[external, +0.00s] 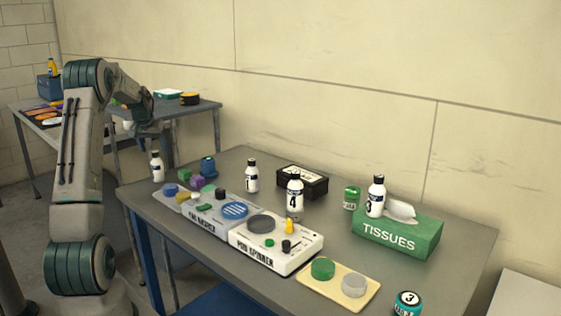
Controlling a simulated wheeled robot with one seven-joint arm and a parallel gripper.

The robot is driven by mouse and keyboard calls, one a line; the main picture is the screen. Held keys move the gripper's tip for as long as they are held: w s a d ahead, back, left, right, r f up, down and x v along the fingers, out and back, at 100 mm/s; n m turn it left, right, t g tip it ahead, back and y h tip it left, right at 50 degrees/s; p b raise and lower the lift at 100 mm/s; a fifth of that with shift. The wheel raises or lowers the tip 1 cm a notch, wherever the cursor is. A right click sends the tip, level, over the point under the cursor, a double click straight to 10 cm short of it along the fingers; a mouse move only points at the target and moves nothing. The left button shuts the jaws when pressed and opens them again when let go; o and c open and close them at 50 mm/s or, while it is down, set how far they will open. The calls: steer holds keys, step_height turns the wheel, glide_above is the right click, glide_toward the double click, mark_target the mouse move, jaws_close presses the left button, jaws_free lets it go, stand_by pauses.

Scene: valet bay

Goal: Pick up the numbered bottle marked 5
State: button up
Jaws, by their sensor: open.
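Several white bottles with black caps stand on the grey table. One bottle marked 4 (294,194) is near the middle, and one that seems marked 1 (251,177) is left of it. Another bottle (375,198) is by the tissue box; its number looks like a 3 but is partly unclear. A bottle (157,168) stands at the table's far left corner, its number too small to read. I cannot tell which is marked 5. My gripper (148,130) is open, pointing down just above and left of the far left bottle, apart from it; its fingers are small and hard to make out.
A green tissue box (398,238), a black case (302,180), a green can (351,198) and a teal can marked 3 (407,304) are on the table. A long panel (262,252) with knobs runs along the front, beside a yellow tray (339,292). A second table stands behind.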

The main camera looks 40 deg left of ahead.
mark_target(157, 158)
steer(key=shift+p+x, duration=0.75)
steer(key=shift+x, duration=2.6)
steer(key=shift+a+r, duration=0.1)
steer(key=shift+a, duration=0.05)
steer(key=c, duration=1.1)
